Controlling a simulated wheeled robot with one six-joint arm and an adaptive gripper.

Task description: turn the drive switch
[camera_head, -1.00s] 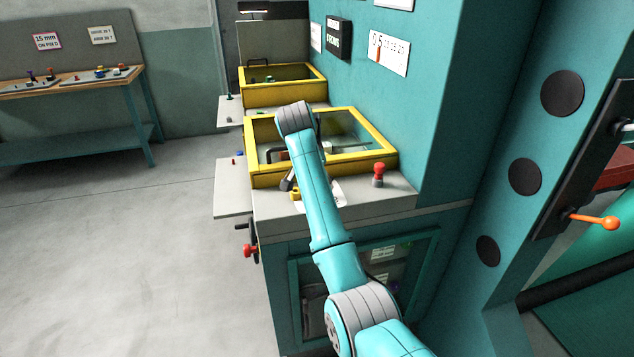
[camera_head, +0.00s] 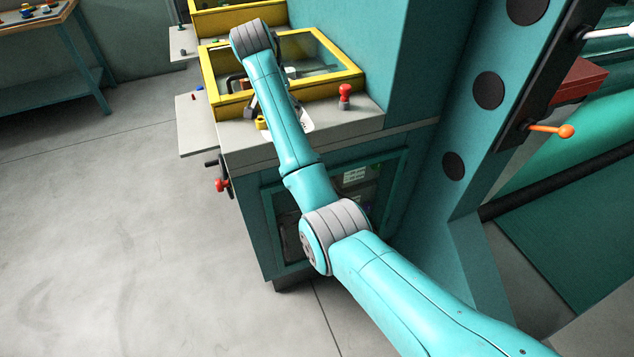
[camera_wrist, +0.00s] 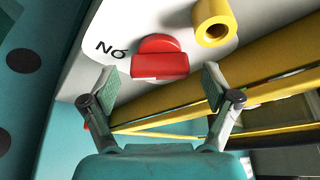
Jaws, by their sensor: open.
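In the wrist view a red knob (camera_wrist: 160,60) with a raised bar sits on a white plate (camera_wrist: 135,20), beside black letters that read "NO" in this picture. I take this knob to be the drive switch. My gripper (camera_wrist: 160,86) is open and empty, one grey-green pad each side of the knob's near end in the picture; I cannot tell whether they touch it.
A yellow ring-shaped part (camera_wrist: 213,22) stands close to the knob. The yellow-framed box (camera_head: 335,88) lies behind. A red mushroom knob (camera_head: 345,92) stands at right on the grey counter (camera_head: 340,118). An orange-tipped lever (camera_head: 550,130) sticks out farther right. The floor at left is clear.

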